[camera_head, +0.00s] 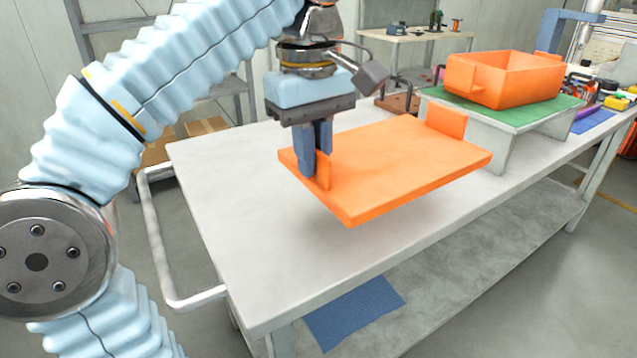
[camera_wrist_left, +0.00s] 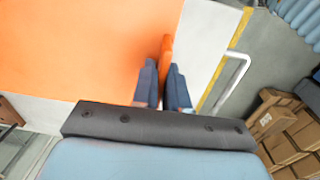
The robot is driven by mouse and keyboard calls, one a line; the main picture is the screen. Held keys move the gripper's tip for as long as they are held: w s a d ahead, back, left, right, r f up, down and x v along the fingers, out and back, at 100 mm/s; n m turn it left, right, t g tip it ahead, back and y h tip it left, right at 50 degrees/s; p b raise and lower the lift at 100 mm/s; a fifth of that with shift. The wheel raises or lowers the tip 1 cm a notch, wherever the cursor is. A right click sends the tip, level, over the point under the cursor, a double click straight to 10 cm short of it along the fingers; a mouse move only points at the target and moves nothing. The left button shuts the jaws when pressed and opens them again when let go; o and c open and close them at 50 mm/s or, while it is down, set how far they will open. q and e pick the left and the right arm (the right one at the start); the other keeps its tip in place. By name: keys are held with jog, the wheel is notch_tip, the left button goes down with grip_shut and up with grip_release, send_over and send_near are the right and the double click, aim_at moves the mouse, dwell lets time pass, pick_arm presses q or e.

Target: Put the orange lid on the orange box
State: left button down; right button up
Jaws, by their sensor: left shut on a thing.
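The orange lid (camera_head: 400,160) is a flat slab with an upright tab at each end. My left gripper (camera_head: 316,165) is shut on the tab at the lid's left end and holds the lid above the white table, with a shadow under it. In the left wrist view the lid (camera_wrist_left: 80,50) fills the upper left, and the tab stands between the fingers (camera_wrist_left: 166,85). The open orange box (camera_head: 505,80) stands on a green-topped raised stand (camera_head: 500,112) at the back right, apart from the lid. My right gripper is not seen.
The white table (camera_head: 225,190) is bare at the left and front. Tools and yellow parts (camera_head: 615,102) lie right of the stand. A metal rail (camera_head: 165,240) runs along the table's left end. Cardboard boxes (camera_wrist_left: 285,140) show in the left wrist view.

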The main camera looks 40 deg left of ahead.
pick_arm(q)
jog(key=w+a+f, duration=0.1)
jog(key=a, duration=0.1)
jog(key=w+a+f, duration=0.1)
jog(key=w+a, duration=0.1)
jog(key=shift+w+f, duration=0.1)
jog(key=shift+w, duration=0.15)
jog(key=w+a+f, duration=0.1)
jog(key=f, duration=0.2)
jog(key=w+a+f+b, duration=0.1)
jog(key=f, duration=0.2)
jog(key=w+a+f, duration=0.1)
jog(key=f, duration=0.2)
jog(key=shift+w+a+f+b, duration=0.1)
jog(key=shift+w+a+b, duration=0.2)
jog(key=shift+a+b, duration=0.1)
jog(key=shift+f, duration=0.15)
jog(key=c, duration=1.1)
grip_release()
jog(key=shift+c, duration=0.2)
